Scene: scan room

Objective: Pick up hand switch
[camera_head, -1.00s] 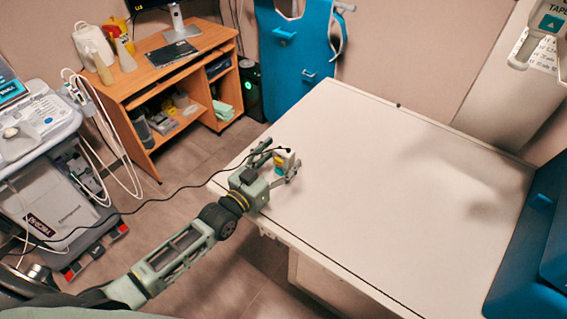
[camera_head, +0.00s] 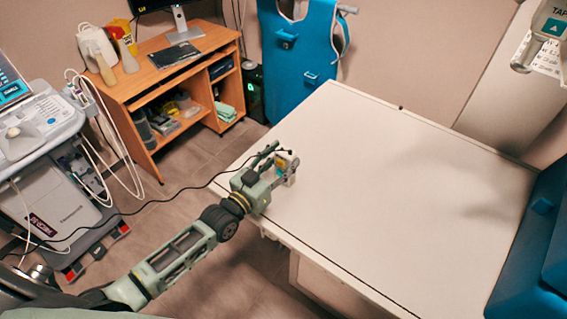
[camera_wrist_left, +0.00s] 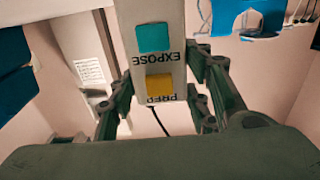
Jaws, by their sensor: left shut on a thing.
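The hand switch (camera_head: 286,163) is a small light-coloured box at the near-left corner of the white table, with a dark cable running from it. In the left wrist view the hand switch (camera_wrist_left: 153,60) shows a teal button marked EXPOSE and a yellow button marked PREP. My left gripper (camera_head: 277,162) is shut on it, one finger on each side. The gripper's fingers (camera_wrist_left: 161,85) also show in the left wrist view. Whether the switch touches the table is hard to tell. My right gripper is not in view.
The white table (camera_head: 400,190) is otherwise bare. A wooden desk (camera_head: 150,85) stands at the back left, and a medical cart (camera_head: 50,170) stands at the left. A blue apron (camera_head: 300,60) hangs behind. Blue padding (camera_head: 535,255) is at the right. The cable crosses towards the cart.

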